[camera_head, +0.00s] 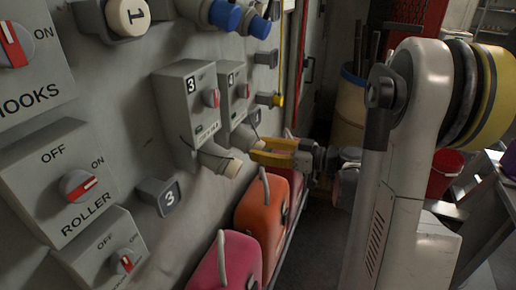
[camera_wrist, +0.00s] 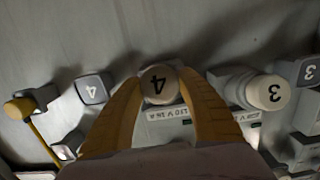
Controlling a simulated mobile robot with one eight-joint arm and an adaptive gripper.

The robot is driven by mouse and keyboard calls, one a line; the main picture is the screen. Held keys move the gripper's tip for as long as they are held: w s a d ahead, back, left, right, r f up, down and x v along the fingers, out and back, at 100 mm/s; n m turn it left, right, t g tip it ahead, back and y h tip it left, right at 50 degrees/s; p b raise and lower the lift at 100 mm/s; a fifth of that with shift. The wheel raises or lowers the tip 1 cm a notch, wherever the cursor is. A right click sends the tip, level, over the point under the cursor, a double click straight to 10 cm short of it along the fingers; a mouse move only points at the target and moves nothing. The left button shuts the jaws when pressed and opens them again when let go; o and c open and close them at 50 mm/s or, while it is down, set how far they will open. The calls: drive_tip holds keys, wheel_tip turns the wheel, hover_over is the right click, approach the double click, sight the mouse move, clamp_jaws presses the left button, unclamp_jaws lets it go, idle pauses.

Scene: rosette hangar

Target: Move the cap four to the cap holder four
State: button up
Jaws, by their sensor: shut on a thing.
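Cap four (camera_wrist: 160,85), a pale round cap marked 4, is between the yellow fingertips of my gripper (camera_wrist: 160,88) in the wrist view. The gripper is shut on it. In the head view my gripper (camera_head: 262,150) reaches in from the right to the socket (camera_head: 240,137) under box four (camera_head: 234,92). I cannot tell whether the cap is still seated on that socket. Cap holder four (camera_wrist: 93,88), a grey block marked 4, is on the wall just left of the gripper in the wrist view. Its front is clear there.
Cap three (camera_wrist: 270,93) is on its socket, close to the right finger; it also shows in the head view (camera_head: 229,168). Cap holder three (camera_head: 160,195) is on the wall. A yellow-ended fitting (camera_wrist: 18,108) is beyond holder four. Orange and pink cases (camera_head: 262,210) stand below.

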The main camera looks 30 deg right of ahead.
drive_tip(key=shift+s+d+f+b, duration=0.35)
drive_tip(key=shift+s+d, duration=0.2)
drive_tip(key=shift+s, duration=0.2)
drive_tip(key=shift+s+d+f+b, duration=0.3)
drive_tip(key=shift+s+d, duration=0.3)
drive_tip(key=shift+s, duration=0.15)
drive_tip(key=shift+s+d+f+b, duration=0.35)
drive_tip(key=shift+s+d, duration=0.2)
drive_tip(key=shift+s, duration=0.2)
